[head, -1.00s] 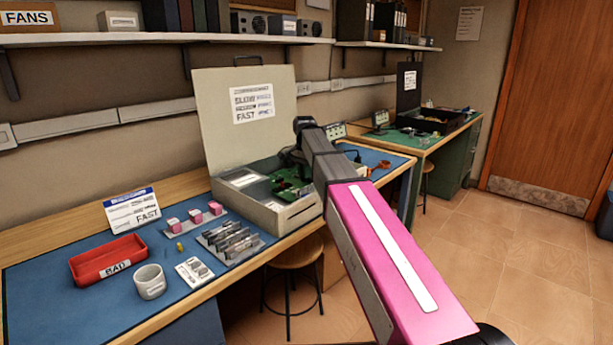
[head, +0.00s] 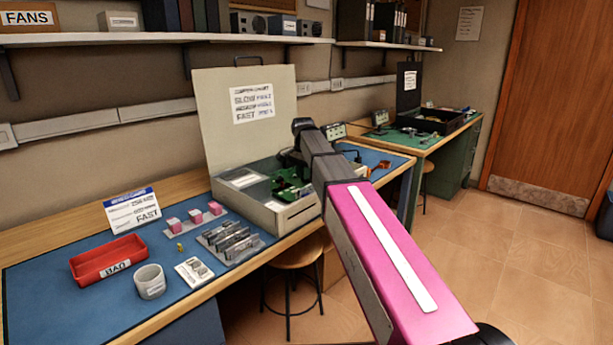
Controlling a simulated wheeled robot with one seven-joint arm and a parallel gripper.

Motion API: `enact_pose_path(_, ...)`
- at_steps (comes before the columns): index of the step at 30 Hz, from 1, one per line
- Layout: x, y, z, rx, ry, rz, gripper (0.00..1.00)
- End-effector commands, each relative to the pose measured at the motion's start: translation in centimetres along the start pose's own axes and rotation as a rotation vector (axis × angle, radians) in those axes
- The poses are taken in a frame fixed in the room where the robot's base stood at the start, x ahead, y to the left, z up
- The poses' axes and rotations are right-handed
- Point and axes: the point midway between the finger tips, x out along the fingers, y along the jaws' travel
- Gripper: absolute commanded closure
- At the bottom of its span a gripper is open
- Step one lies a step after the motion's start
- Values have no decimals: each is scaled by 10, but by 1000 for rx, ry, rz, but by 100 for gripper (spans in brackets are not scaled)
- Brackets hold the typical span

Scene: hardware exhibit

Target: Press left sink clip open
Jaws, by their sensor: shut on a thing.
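An open beige case (head: 290,215) stands on the blue-matted bench with its lid upright. A green circuit board (head: 291,180) lies inside. My arm reaches over the case from the front right. My gripper (head: 290,160) is a small dark shape above the board, beside my wrist. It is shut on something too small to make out. Its fingertips are largely hidden by my arm and by their size. The heat sink and its left clip cannot be told apart at this distance.
Left of the case lie a tray of dark modules (head: 230,242), pink-sided blocks (head: 195,217), a white card (head: 194,271), a grey cup (head: 150,281) and a red bin (head: 108,260). A stool (head: 298,256) stands below the bench. Bare blue mat lies at the front left.

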Motion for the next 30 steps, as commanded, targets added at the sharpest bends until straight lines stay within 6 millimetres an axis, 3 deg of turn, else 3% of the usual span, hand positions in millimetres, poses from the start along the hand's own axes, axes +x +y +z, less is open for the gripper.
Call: enact_pose_path(30, 5, 0, 7, -1, -2, 1, 93)
